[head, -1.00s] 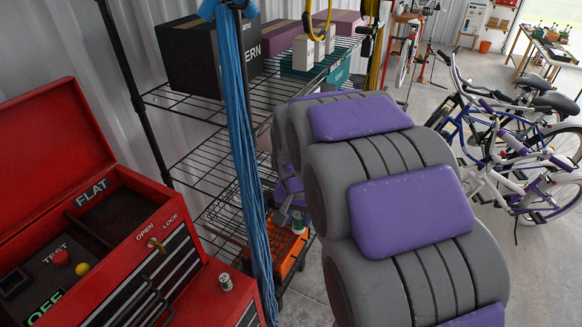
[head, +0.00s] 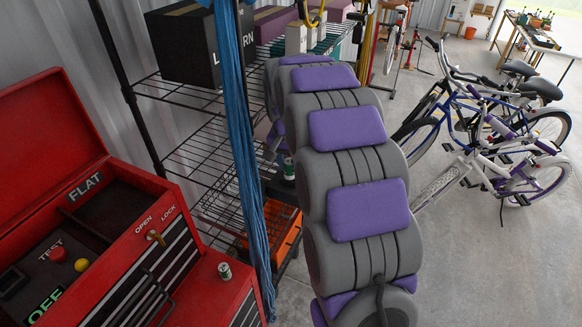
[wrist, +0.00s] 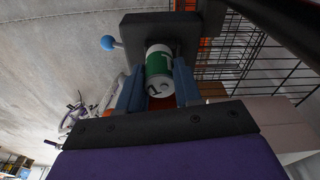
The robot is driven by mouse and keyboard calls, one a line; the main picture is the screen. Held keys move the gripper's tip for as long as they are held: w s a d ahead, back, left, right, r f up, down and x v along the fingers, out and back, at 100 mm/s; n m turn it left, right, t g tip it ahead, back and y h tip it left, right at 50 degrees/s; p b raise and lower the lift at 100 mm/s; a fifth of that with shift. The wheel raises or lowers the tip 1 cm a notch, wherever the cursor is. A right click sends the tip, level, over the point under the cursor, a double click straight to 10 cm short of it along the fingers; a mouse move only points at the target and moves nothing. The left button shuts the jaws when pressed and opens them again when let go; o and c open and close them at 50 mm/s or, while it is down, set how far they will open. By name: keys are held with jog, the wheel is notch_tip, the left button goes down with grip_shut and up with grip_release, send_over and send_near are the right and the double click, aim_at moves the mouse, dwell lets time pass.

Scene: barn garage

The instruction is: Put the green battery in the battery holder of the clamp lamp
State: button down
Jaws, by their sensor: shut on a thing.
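My gripper (wrist: 158,88) is shut on the green battery (wrist: 158,68), a green and white cylinder between its two blue fingers in the wrist view. One flat end of the battery faces the wrist camera. In the head view the battery (head: 289,168) shows small beside the wire shelf, partly hidden by my arm. A dark block (wrist: 150,28) with a blue ball-ended lever (wrist: 108,43) lies just beyond the battery in the wrist view. I cannot tell whether it belongs to the clamp lamp or whether the battery touches it. No clamp lamp is clearly recognisable.
A red toolbox (head: 140,200) stands open at left, with a small cylinder (head: 224,270) on its ledge. Blue cords (head: 240,150) hang before the wire shelf (head: 185,90). An orange crate (head: 285,240) sits low. Bicycles (head: 500,140) stand right; floor between is clear.

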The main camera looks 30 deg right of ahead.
aim_at(290, 168)
jog(key=shift+w+a, duration=0.1)
jog(key=shift+w, duration=0.6)
jog(key=shift+w+d, duration=0.1)
jog(key=shift+d, duration=0.2)
jog(key=d+f, duration=0.2)
jog(key=f, duration=0.1)
jog(key=shift+d+f, duration=0.1)
jog(key=shift+f, duration=0.1)
jog(key=shift+s+a+f, duration=0.2)
jog(key=shift+a+f, duration=0.1)
jog(key=shift+a, duration=0.5)
jog(key=c, duration=1.1)
grip_release()
jog(key=shift+w, duration=0.25)
jog(key=o, duration=0.3)
jog(key=shift+w+d, duration=0.15)
jog(key=shift+d, duration=0.05)
jog(key=shift+d, duration=0.1)
